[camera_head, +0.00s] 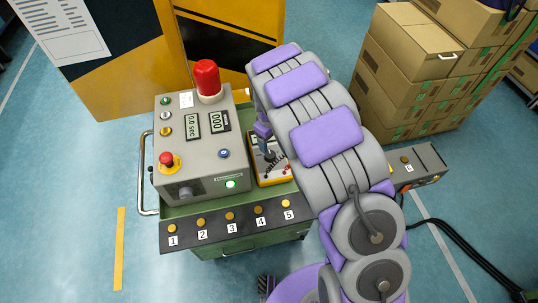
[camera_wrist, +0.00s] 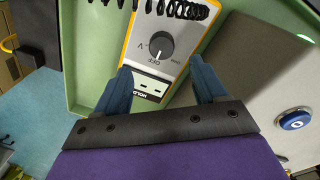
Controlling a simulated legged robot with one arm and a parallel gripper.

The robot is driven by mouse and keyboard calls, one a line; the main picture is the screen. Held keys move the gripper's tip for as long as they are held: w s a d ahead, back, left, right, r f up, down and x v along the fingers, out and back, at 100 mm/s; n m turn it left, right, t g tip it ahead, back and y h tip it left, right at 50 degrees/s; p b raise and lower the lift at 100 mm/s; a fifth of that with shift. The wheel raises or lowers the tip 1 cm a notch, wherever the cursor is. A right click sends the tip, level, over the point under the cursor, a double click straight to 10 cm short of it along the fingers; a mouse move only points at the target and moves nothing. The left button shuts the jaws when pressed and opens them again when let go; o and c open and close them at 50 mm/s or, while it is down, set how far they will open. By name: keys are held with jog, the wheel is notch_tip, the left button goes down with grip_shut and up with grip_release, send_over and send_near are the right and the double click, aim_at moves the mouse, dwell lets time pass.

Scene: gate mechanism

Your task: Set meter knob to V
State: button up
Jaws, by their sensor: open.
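The meter (camera_wrist: 178,20) is white with a yellow edge, and it lies in a green tray. In the wrist view its round dark grey knob (camera_wrist: 160,45) shows near the top centre. An OFF mark is beside the knob and a V mark is to its left. The knob's pointer seems to face OFF, but it is small. My gripper (camera_wrist: 163,82) is open, its two blue fingers apart over the lower part of the meter, below the knob in the picture. Nothing is between the fingers. In the head view the meter (camera_head: 272,172) is partly hidden by my arm.
A grey control box (camera_head: 205,150) with a red lamp (camera_head: 206,78) and buttons stands left of the meter. A panel (camera_head: 230,222) with buttons 1 to 5 is in front. Black coiled cable (camera_wrist: 185,9) lies across the meter's top. Cardboard boxes (camera_head: 410,65) are stacked at right.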

aim_at(271, 155)
jog(key=f, duration=0.2)
jog(key=d+f+b, duration=0.1)
jog(key=f, duration=0.2)
jog(key=shift+d+f, duration=0.1)
jog(key=shift+f, duration=0.2)
jog(key=a+f, duration=0.1)
jog(key=f, duration=0.1)
jog(key=a+f+b, duration=0.1)
jog(key=shift+w+a+f, duration=0.25)
jog(key=shift+a+f, duration=0.05)
jog(key=shift+f, duration=0.1)
jog(key=shift+d+r, duration=0.15)
jog(key=shift+d, duration=0.9)
jog(key=shift+c, duration=0.2)
jog(key=shift+d, duration=0.25)
jog(key=shift+c, duration=1.5)
jog(key=shift+a, duration=0.95)
jog(key=c, duration=0.5)
jog(key=shift+c, duration=0.5)
jog(key=shift+s+d, duration=0.1)
jog(key=shift+d, duration=0.25)
jog(key=shift+c, duration=0.6)
